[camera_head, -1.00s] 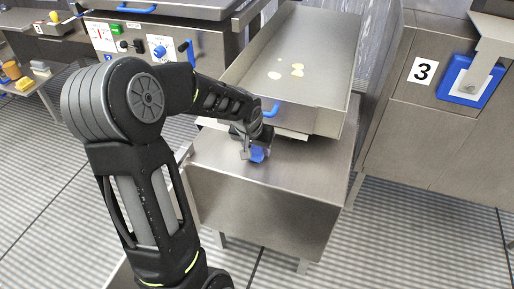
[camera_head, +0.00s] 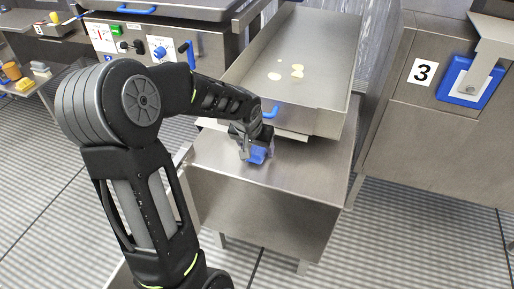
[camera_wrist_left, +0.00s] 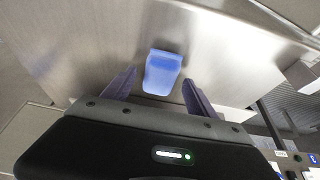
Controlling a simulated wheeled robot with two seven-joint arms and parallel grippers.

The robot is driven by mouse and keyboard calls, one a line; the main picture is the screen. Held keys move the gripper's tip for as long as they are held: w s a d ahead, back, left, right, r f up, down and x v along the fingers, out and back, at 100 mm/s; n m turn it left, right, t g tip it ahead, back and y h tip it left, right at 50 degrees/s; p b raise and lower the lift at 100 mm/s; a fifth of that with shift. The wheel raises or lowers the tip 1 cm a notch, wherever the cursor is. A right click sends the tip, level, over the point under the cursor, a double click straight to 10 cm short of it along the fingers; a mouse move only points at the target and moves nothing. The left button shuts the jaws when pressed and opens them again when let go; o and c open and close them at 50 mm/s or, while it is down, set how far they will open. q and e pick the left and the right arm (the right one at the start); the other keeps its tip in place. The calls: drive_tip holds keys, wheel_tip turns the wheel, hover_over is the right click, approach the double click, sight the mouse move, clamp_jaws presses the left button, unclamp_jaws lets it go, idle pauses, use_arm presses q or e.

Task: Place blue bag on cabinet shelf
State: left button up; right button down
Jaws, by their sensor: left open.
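The blue bag (camera_head: 258,155) is on the top of the low steel cabinet (camera_head: 310,180), partly hidden by my left gripper (camera_head: 255,150) in the head view. In the left wrist view the blue bag (camera_wrist_left: 162,72) stands on the bare steel surface (camera_wrist_left: 215,50), ahead of and between the two fingers of my left gripper (camera_wrist_left: 158,85). The fingers are spread wide, with a gap on each side of the bag. I cannot tell whether the bag touches the gripper. My right gripper is not in view.
A steel tray (camera_head: 330,60) with pale round spots sits just behind the bag. A cabinet (camera_head: 400,130) marked 3 with a blue-framed panel (camera_head: 469,80) stands at right. A control panel (camera_head: 150,45) is at upper left. The cabinet top is clear to the right.

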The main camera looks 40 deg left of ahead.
use_arm(q)
drive_tip(key=p+v, duration=0.1)
drive_tip(key=v, duration=1)
drive_tip(key=shift+p, duration=0.3)
drive_tip(key=shift+s, duration=0.15)
